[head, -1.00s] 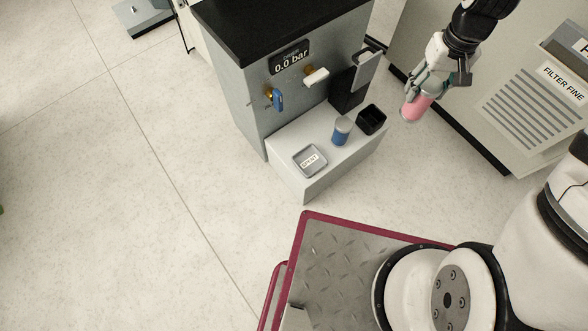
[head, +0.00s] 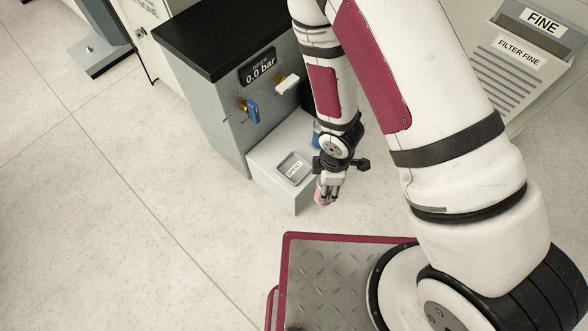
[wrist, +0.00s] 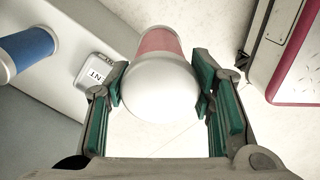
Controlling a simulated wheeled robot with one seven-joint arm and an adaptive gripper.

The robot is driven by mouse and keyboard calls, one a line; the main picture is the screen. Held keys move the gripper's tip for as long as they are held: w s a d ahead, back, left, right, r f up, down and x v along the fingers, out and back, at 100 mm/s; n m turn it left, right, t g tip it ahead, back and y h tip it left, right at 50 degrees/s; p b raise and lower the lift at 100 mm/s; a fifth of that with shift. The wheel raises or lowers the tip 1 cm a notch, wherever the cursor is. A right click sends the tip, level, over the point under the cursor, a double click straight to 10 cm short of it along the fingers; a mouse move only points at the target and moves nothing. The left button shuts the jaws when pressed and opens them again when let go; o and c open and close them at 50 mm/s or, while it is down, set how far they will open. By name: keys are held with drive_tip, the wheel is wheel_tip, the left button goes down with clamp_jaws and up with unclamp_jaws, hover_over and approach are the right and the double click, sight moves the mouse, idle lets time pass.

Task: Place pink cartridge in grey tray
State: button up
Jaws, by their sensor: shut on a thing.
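The pink cartridge (wrist: 160,42) with a rounded white end is held between the green-padded fingers of my gripper (wrist: 160,90) in the wrist view. In the head view my gripper (head: 328,188) is low, in front of and right of the ledge's front edge, with a bit of the pink cartridge (head: 323,200) showing below the fingers. The grey tray (head: 293,168), labelled SPENT, lies on the white ledge, left of my gripper. In the wrist view the tray (wrist: 96,64) is left of the cartridge, partly behind a finger, and looks empty.
A blue cartridge (wrist: 28,50) stands on the white ledge (head: 264,172), mostly hidden behind my arm in the head view. The machine wall behind has a blue valve handle (head: 252,112) and a white handle (head: 288,84). Open floor lies left of the ledge.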

drive_tip(key=shift+s+a+f+n, duration=0.15)
drive_tip(key=shift+s+f+n, duration=0.2)
drive_tip(key=shift+s, duration=0.3)
drive_tip(key=shift+w+a, duration=0.2)
drive_tip(key=w+a+f+b, duration=0.4)
drive_tip(key=w+a, duration=0.5)
drive_tip(key=w, duration=0.3)
drive_tip(key=shift+w+f+b, duration=0.25)
drive_tip(key=shift+f+b, duration=0.1)
drive_tip(key=shift+f, duration=0.15)
drive_tip(key=shift+f, duration=0.15)
drive_tip(key=o, duration=1.5)
wheel_tip(320, 180, up, 12)
drive_tip(key=p, duration=0.5)
